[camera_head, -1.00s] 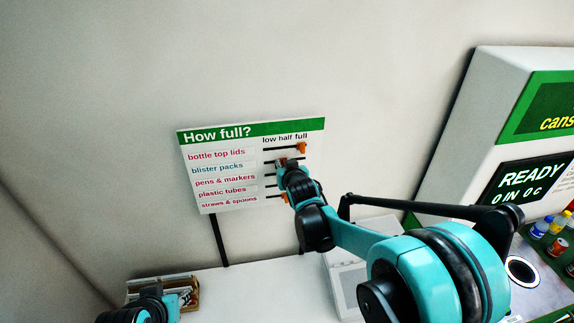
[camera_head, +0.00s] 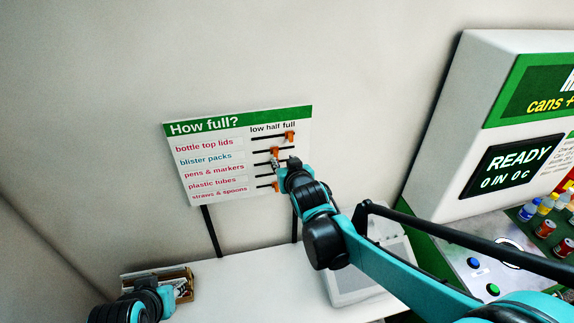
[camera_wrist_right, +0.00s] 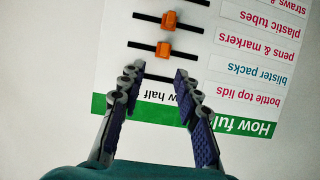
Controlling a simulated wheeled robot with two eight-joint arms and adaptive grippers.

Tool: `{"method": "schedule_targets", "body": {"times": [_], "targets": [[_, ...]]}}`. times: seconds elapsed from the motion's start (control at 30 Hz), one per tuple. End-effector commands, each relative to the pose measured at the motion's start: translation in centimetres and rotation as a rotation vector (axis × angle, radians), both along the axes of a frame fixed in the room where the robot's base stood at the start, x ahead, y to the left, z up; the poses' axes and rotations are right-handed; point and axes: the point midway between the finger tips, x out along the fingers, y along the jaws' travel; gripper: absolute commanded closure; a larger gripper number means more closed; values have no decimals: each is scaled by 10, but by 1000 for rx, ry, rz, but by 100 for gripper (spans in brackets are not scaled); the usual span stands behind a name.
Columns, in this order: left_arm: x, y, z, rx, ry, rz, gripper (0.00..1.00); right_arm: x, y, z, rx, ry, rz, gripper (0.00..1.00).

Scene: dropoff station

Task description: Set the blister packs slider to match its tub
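My right gripper (camera_head: 280,164) is in front of the board, overlapping the pens & markers row. In the right wrist view its fingers (camera_wrist_right: 160,80) are apart with no knob between them. My left gripper (camera_head: 165,295) is low at the left; its fingers are unclear. The blister packs tub cannot be identified.
The bottle top lids slider (camera_head: 290,136) is at the right, and the straws & spoons slider (camera_head: 275,186) is visible. The pens & markers slider (camera_wrist_right: 169,19) shows mid-track. An open box (camera_head: 187,283) and a white bin (camera_head: 345,290) stand on the counter. A cans machine (camera_head: 475,120) is at right.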

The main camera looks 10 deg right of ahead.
Motion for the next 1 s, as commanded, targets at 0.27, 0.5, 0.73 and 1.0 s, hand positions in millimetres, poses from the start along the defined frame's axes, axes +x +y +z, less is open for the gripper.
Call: {"method": "schedule_targets", "body": {"times": [0.27, 0.5, 0.73, 1.0], "targets": [[0, 0, 0, 0, 0, 0, 67, -22, -1, 9, 1, 0, 0, 67], [0, 0, 0, 0, 0, 0, 67, -24, -2, 10, 1, 0, 0, 67], [0, 0, 0, 0, 0, 0, 67, -24, -2, 10, 1, 0, 0, 67], [0, 0, -49, 0, 0, 0, 67, -50, -9, -46, -5, 64, -12, 67]]}}
